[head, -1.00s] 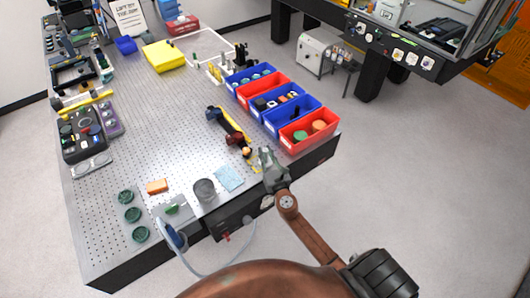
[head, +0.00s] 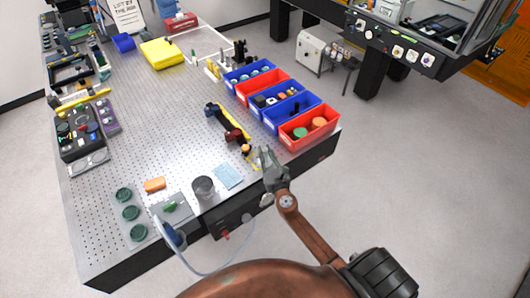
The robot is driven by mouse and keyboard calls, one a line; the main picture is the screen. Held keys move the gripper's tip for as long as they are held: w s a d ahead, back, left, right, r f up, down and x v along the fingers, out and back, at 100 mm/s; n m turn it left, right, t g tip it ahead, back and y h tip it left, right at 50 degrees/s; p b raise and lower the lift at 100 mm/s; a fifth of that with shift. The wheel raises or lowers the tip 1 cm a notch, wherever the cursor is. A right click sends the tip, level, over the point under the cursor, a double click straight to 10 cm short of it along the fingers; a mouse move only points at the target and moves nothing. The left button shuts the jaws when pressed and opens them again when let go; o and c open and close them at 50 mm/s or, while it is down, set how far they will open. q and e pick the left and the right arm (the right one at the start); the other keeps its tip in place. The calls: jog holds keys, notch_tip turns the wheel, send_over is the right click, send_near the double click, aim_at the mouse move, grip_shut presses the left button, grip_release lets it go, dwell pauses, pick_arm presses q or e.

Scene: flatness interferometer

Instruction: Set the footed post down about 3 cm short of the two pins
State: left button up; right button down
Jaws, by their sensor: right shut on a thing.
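My right gripper (head: 264,157) is at the near right edge of the perforated table (head: 165,120), beside the red bin. It is shut, with the footed post in its jaws; the post is too small and too covered by the fingers to make out. A small orange-topped piece (head: 246,149) shows just left of the fingertips; I cannot tell whether they touch. I cannot make out the two pins for sure. My left gripper is out of view.
Red and blue bins (head: 308,127) line the right edge, just behind the gripper. Dark red and black handled items (head: 228,128) lie to its left. A light blue cloth (head: 228,176), a grey cup (head: 203,187) and an orange block (head: 154,184) lie nearer. The middle left of the table is clear.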

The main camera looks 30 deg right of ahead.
jog(key=shift+f, duration=0.15)
jog(key=c, duration=1.7)
grip_release()
jog(key=shift+c, duration=0.2)
jog(key=v, duration=1.2)
